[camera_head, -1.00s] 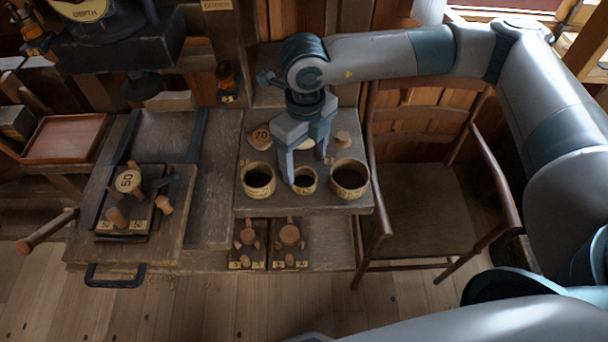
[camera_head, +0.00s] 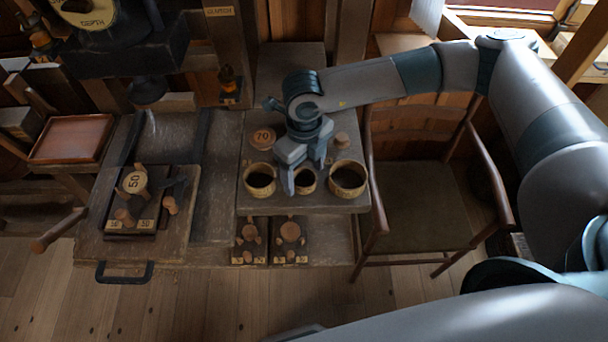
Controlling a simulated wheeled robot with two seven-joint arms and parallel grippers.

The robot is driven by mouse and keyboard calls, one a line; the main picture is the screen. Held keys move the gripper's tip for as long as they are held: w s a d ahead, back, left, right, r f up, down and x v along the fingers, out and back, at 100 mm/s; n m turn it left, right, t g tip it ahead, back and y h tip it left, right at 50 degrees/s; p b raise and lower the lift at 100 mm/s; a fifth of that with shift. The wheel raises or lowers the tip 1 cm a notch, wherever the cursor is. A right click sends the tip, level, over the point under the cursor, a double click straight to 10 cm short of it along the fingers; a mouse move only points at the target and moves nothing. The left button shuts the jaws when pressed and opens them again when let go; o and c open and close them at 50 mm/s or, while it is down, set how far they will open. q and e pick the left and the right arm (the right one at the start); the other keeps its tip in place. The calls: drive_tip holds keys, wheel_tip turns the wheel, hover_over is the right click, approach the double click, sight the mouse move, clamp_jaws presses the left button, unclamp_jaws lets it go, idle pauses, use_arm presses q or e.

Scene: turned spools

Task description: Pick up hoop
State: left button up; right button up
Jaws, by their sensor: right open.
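Three round hollow wooden hoops stand in a row along the front of the raised grey board: a left hoop (camera_head: 260,181), a smaller middle hoop (camera_head: 305,188) and a right hoop (camera_head: 347,181). All have dark insides. My right gripper (camera_head: 304,177) points down with its jaws open at the middle hoop. One finger is by the hoop's left side and the other is behind it to the right. The fingers partly cover the hoop, and I cannot tell whether they touch it. My left gripper is not in view.
A disc marked 70 (camera_head: 262,138) and a small wooden knob (camera_head: 342,141) are behind the hoops. Wooden spools (camera_head: 290,232) sit on a lower shelf in front. A chair (camera_head: 425,205) stands close on the right.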

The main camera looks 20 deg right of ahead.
drive_tip(key=shift+f, duration=0.2)
idle(0.3)
drive_tip(key=c, duration=1.1)
drive_tip(key=shift+r+b, duration=0.8)
drive_tip(key=shift+r, duration=0.05)
drive_tip(key=shift+s+d+r+b, duration=0.1)
drive_tip(key=shift+r+b, duration=0.35)
drive_tip(key=shift+r, duration=0.15)
drive_tip(key=shift+s+d+r+b, duration=0.1)
drive_tip(key=shift+r+b, duration=0.3)
drive_tip(key=shift+r, duration=0.15)
drive_tip(key=s+d+r+b, duration=0.4)
drive_tip(key=s+d+r, duration=0.3)
drive_tip(key=s, duration=0.1)
drive_tip(key=shift+d, duration=0.3)
